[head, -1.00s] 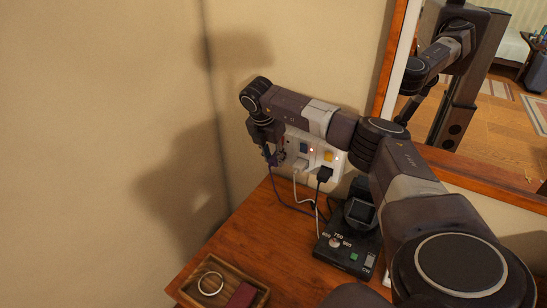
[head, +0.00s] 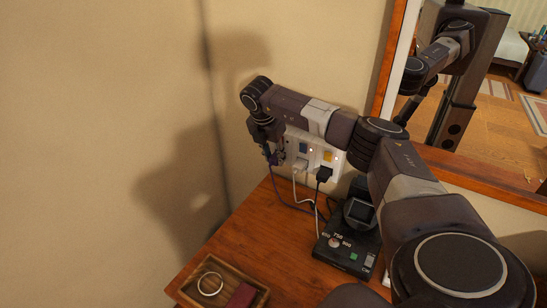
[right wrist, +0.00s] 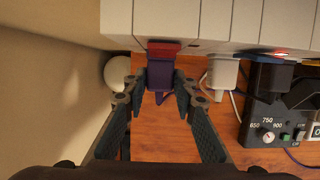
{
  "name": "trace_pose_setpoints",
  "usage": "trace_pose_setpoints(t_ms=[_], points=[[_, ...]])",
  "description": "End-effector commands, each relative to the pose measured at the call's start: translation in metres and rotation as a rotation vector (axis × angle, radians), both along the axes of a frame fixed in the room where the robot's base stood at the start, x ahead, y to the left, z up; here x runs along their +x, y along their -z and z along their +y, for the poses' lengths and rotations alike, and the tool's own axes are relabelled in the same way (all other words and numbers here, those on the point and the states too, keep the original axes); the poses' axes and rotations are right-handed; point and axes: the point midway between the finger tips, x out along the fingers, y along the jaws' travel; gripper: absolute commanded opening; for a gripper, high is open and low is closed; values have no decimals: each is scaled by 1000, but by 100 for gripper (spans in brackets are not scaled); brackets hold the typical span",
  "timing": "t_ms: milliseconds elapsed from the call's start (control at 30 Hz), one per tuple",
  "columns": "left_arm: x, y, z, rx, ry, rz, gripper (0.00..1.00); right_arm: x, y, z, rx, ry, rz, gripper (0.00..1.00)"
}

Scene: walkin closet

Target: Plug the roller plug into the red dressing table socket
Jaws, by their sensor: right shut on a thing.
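My right gripper (right wrist: 160,90) is shut on a purple plug (right wrist: 161,76), which I take for the roller plug. In the head view the gripper (head: 277,156) is at the left end of the white socket strip (head: 316,142) on the wall. The red socket (right wrist: 164,48) shows in the right wrist view, directly in line with the plug. The plug's front meets the red part with no clear gap; how deep it sits cannot be told. In the head view the gripper hides the red socket. A purple cord (head: 278,190) hangs from the plug. My left gripper is not in view.
A white plug (right wrist: 222,76) and a black plug (right wrist: 268,78) sit in the strip just to the right. A black dial unit (head: 345,248) and a wooden tray (head: 197,297) with a ring stand on the wooden table (head: 250,235). A mirror hangs at right.

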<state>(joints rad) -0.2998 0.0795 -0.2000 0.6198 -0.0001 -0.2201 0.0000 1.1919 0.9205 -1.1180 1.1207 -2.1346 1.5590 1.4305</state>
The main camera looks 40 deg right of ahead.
Motion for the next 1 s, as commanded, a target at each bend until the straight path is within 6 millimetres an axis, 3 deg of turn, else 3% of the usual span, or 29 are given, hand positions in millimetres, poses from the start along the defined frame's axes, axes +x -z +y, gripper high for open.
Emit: trace_pose_setpoints(t_ms=[667,700,867,1000], points=[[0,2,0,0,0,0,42,3,-1,-9,-2,1,-3,0],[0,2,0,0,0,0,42,3,-1,-9,-2,1,-3,27],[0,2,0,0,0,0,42,3,-1,-9,-2,1,-2,45],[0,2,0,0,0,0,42,3,0,-8,-1,1,-1,46]])
